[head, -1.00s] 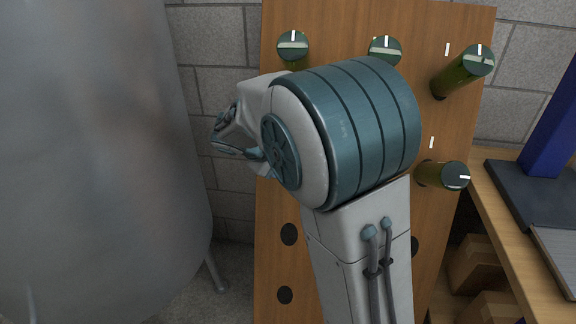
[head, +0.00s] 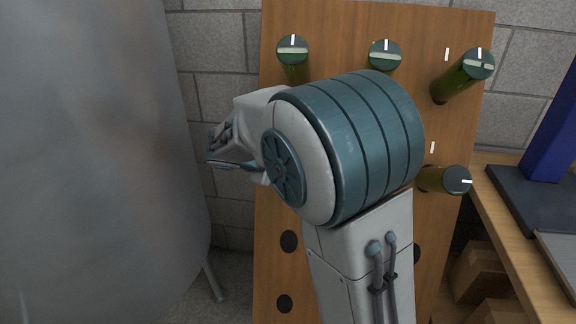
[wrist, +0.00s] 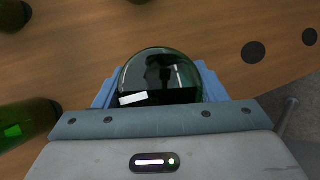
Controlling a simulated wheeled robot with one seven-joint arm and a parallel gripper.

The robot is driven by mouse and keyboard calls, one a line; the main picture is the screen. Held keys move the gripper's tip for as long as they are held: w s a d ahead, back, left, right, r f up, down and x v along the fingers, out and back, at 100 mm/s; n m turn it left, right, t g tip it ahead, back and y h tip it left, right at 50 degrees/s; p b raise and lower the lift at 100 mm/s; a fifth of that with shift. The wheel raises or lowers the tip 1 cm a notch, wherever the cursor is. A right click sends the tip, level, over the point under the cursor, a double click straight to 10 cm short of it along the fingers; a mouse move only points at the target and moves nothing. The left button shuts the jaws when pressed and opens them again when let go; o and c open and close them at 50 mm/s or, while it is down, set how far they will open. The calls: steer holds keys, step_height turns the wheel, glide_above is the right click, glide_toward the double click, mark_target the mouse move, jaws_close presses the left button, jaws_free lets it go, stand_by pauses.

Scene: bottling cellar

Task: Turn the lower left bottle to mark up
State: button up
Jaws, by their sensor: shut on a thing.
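My gripper (head: 222,150) shows at the left edge of the wooden board in the head view, partly hidden by my arm. In the wrist view its blue fingers (wrist: 158,92) are shut on the lower left bottle (wrist: 160,66), one on each side. This bottle is dark green and its round end faces the camera. A short white mark (wrist: 133,99) shows at the left of that end, slightly tilted. My arm hides this bottle in the head view.
Other bottles stick out of the board (head: 335,22): upper left (head: 293,48), upper middle (head: 385,55), upper right (head: 472,68) and lower right (head: 450,180). Empty holes (head: 289,240) lie below. A grey tank (head: 90,160) stands close on the left, a bench (head: 510,240) on the right.

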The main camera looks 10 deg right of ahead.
steer(key=o, duration=1)
steer(key=shift+r, duration=0.1)
steer(key=p+v, duration=0.1)
steer(key=v, duration=1.2)
steer(key=shift+a+r, duration=0.25)
steer(key=shift+s, duration=0.15)
